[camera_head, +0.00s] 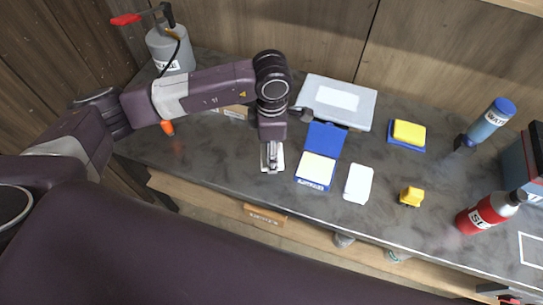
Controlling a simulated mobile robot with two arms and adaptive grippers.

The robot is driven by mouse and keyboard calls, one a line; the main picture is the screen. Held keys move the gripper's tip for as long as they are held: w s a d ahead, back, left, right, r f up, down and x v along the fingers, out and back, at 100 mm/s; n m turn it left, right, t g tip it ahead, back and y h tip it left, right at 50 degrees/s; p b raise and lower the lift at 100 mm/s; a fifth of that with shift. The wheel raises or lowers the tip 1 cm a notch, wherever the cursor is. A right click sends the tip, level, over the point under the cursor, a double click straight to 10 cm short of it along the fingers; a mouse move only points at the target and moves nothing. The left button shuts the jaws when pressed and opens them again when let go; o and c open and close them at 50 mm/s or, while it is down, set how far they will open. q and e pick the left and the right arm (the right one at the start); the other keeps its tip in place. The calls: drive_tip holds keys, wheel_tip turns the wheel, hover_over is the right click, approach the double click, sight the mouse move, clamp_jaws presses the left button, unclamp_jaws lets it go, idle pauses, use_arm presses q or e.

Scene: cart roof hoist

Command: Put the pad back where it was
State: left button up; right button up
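My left gripper (271,163) points down at the counter, over a small pale square piece (280,163); I cannot tell whether it touches or grips that piece. A blue hinged case (325,137) lies open to its right, with a cream pad (316,167) in its near half. A yellow pad-like block (408,131) rests on a blue base (405,147) farther right. Which of these is the task's pad is unclear. My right gripper is not in view.
A pale flat box (362,104) lies behind the open case. A white card (358,183) and a small yellow object (411,196) lie toward the front edge. A blue bottle (488,123) and red bottle (488,213) are at right; a grey can (170,52) is back left.

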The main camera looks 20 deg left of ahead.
use_arm(q)
wheel_tip(320, 180, down, 4)
drive_tip(key=shift+r+p, duration=0.25)
drive_tip(key=shift+p, duration=0.05)
drive_tip(key=shift+f, duration=0.25)
drive_tip(key=o, duration=1)
drive_tip(key=shift+o, duration=0.2)
drive_tip(key=shift+r, duration=0.15)
wheel_tip(320, 180, up, 11)
drive_tip(key=b, duration=0.2)
drive_tip(key=shift+b, duration=0.4)
drive_tip(key=shift+r, duration=0.5)
